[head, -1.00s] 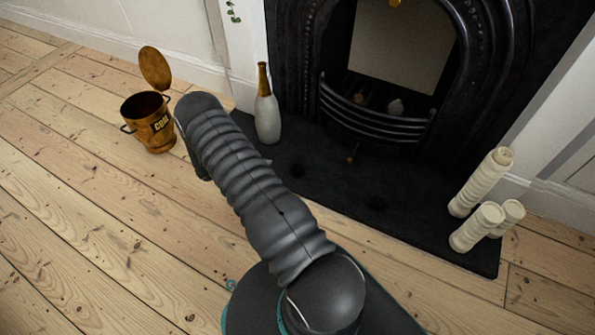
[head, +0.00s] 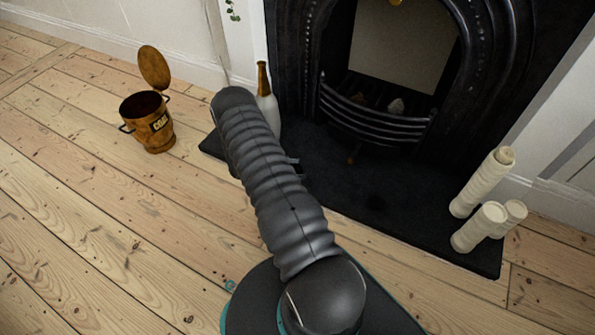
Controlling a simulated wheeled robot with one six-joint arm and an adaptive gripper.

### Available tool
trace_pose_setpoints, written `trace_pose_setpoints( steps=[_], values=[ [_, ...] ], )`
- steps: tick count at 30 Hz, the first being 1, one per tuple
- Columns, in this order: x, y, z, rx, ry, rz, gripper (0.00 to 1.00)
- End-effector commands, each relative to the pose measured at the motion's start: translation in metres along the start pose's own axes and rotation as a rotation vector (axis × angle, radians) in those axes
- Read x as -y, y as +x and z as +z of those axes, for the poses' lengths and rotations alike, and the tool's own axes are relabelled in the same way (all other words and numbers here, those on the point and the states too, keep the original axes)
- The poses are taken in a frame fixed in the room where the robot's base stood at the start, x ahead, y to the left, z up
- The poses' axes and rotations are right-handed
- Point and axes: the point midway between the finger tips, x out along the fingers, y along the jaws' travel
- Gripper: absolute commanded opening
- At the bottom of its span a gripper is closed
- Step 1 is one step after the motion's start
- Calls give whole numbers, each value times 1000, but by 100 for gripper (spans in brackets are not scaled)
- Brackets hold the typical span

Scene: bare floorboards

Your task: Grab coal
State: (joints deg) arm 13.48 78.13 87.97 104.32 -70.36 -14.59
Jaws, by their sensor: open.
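A dark lump that looks like coal (head: 375,202) lies on the black hearth, hard to make out against it. Another dark lump may lie at the right edge of my arm, mostly lost behind it. A brown bucket lettered COAL (head: 148,125) stands on the floorboards at the left, its round lid (head: 154,68) raised. My arm reaches up from the bottom over the hearth's left part. Only a small dark edge of my gripper (head: 294,161) shows beside the arm, and it is open. Its fingertips are hidden.
A white bottle with a gold neck (head: 266,103) stands on the hearth (head: 330,175), partly behind my arm. Pale candles (head: 482,185) stand at the right. The fireplace grate (head: 375,125) holds a few lumps.

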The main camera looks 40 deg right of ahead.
Motion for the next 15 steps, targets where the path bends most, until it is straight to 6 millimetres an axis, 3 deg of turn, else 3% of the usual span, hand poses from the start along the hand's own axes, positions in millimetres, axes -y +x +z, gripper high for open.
trace_pose_setpoints(
  steps=[6,14,15],
  values=[
    [0,1,0,0,0,-1,75],
    [0,1,0,1,0,0,10],
    [0,1,0,1,0,0,9]
  ],
)
